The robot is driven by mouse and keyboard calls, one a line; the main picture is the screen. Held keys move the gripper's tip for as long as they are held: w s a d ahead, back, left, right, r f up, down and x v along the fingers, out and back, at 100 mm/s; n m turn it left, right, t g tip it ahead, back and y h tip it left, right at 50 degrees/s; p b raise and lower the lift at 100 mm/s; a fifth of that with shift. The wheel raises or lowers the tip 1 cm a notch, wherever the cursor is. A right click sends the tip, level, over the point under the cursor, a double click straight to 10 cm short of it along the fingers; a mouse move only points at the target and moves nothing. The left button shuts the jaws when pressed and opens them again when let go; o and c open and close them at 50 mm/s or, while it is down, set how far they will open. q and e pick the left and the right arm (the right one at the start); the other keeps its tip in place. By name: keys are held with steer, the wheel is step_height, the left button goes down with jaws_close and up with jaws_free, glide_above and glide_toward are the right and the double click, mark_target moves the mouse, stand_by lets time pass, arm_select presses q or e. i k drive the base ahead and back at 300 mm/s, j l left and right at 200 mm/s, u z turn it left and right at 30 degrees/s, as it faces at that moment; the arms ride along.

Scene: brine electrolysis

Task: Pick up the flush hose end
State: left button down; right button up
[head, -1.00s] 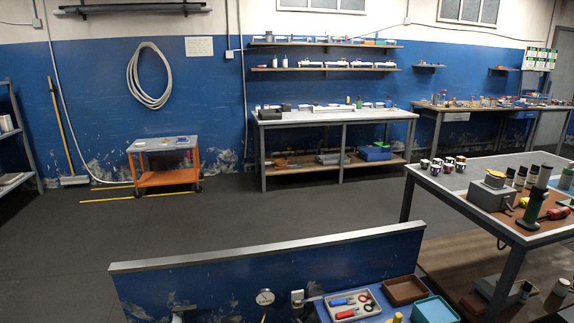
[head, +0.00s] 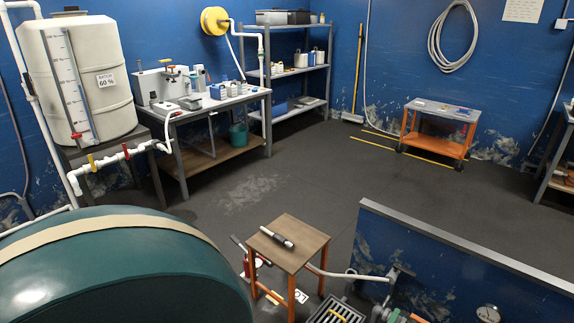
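A pale hose (head: 345,275) runs from a fitting on the low blue wall (head: 395,272) leftward to the stool. Its left part passes behind or beside the stool, and I cannot make out a free end there. A small wooden-topped stool (head: 305,236) with orange legs stands left of the low wall. A black and white cylindrical object (head: 278,235) lies on its top; I cannot tell whether it belongs to the hose. A coiled pale hose (head: 452,36) hangs on the back wall. Neither gripper shows in the head view.
A large green rounded vessel (head: 110,270) fills the lower left. A floor grate (head: 335,310) lies right of the stool. A white tank (head: 85,80), a bench (head: 215,104), a shelf rack (head: 292,85) and an orange cart (head: 438,130) stand behind. The middle floor is clear.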

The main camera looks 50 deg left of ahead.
mark_target(277, 238)
steer(key=u, duration=1.75)
